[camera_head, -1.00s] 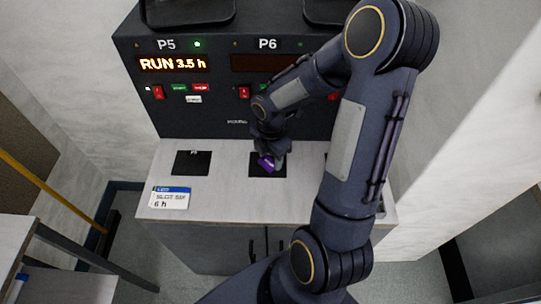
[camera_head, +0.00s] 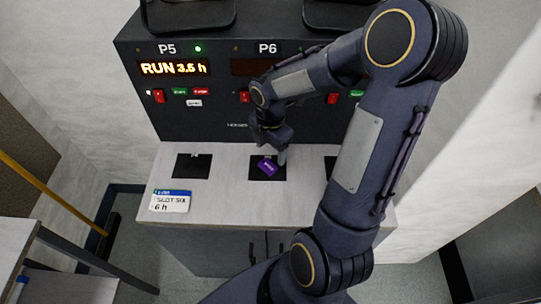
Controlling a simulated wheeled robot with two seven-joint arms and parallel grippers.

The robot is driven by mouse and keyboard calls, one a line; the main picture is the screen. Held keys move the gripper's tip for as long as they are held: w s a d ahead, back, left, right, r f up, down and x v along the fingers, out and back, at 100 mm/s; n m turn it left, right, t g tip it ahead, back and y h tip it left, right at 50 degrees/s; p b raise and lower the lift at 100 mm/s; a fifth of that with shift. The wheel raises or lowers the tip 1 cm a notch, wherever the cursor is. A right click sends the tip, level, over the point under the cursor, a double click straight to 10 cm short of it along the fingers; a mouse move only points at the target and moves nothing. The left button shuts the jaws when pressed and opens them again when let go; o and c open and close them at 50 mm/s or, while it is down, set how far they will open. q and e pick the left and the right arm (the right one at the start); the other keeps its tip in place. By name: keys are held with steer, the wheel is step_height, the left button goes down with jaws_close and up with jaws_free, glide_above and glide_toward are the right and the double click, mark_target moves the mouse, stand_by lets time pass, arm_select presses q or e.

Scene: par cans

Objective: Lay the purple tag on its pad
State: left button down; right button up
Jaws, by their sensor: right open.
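The purple tag (camera_head: 268,167) lies tilted in angle on the middle black pad (camera_head: 258,176), below the P6 label, and appears to rest on it. My right gripper (camera_head: 273,153) is open just above and behind the tag, its fingers close to the tag's upper edge. Whether a finger still touches the tag cannot be told. The gripper hides the back part of the pad. My left gripper is not in view.
A left black pad (camera_head: 192,167) is bare; a third pad (camera_head: 329,166) is partly hidden by my right arm. A white and blue card (camera_head: 170,201) lies at the counter's (camera_head: 222,200) front left. A dark control panel (camera_head: 222,120) rises behind, its P5 display lit.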

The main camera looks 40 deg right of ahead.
mark_target(270, 164)
step_height(270, 164, up, 7)
steer(key=s+a+r+m+t+y, duration=0.2)
steer(key=s+a+m, duration=0.3)
steer(key=m, duration=0.5)
steer(key=s+a+r+m+t+y, duration=0.1)
steer(key=s+a+r+m+t, duration=0.2)
steer(key=s+a+m, duration=0.3)
steer(key=shift+s+a+r+m+t+y, duration=0.35)
steer(key=shift+s+m, duration=0.95)
steer(key=shift+m, duration=1.1)
steer(key=shift+d, duration=0.1)
